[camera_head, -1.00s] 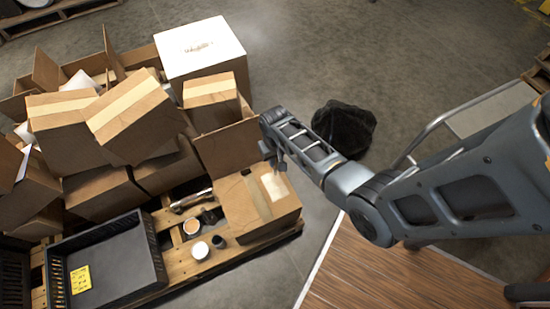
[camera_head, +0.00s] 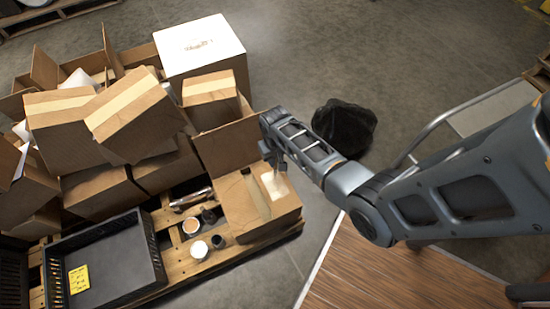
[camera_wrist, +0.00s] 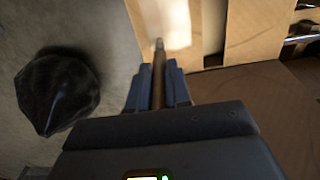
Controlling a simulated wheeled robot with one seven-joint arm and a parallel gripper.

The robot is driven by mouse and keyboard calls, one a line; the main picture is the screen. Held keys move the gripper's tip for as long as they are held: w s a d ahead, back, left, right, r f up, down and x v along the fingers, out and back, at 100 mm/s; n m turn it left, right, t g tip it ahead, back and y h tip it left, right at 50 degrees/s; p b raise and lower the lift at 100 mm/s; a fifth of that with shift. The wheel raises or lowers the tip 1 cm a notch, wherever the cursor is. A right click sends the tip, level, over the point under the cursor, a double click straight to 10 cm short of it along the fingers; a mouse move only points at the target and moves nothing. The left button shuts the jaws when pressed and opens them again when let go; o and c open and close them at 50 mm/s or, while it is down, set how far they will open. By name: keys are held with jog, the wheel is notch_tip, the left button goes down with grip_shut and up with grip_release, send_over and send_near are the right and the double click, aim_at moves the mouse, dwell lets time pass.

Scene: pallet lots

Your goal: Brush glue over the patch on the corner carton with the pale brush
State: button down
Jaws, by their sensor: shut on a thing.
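The corner carton (camera_head: 262,222) stands on the pallet's near right corner, with a pale patch (camera_head: 274,185) on its top. The patch also shows in the wrist view (camera_wrist: 175,22). My gripper (camera_head: 277,161) is above the far edge of this carton. In the wrist view my gripper (camera_wrist: 158,88) is shut on a thin brown brush handle (camera_wrist: 158,75) that points toward the patch. The brush's tip is over or at the patch's edge; I cannot tell whether it touches. The bristles are not clear in either view.
Open cartons (camera_head: 135,115) and a white box (camera_head: 200,50) crowd the pallet (camera_head: 185,262). A black crate (camera_head: 105,262), a white-lidded jar (camera_head: 199,250), an open tin (camera_head: 191,226) and metal tools (camera_head: 190,199) lie near the carton. A black bag (camera_head: 345,127) sits on the floor beyond my arm.

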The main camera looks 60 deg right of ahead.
jog(key=shift+f+b, duration=0.3)
jog(key=shift+f, duration=0.15)
dwell(0.4)
jog(key=shift+w+d, duration=0.1)
jog(key=shift+w, duration=0.05)
jog(key=shift+w+d, duration=0.2)
jog(key=shift+w, duration=0.15)
jog(key=shift+r, duration=0.1)
jog(key=shift+s+a+p, duration=0.3)
jog(key=shift+s, duration=0.2)
jog(key=shift+s+a+p, duration=0.3)
jog(key=shift+s, duration=0.2)
jog(key=shift+w, duration=0.1)
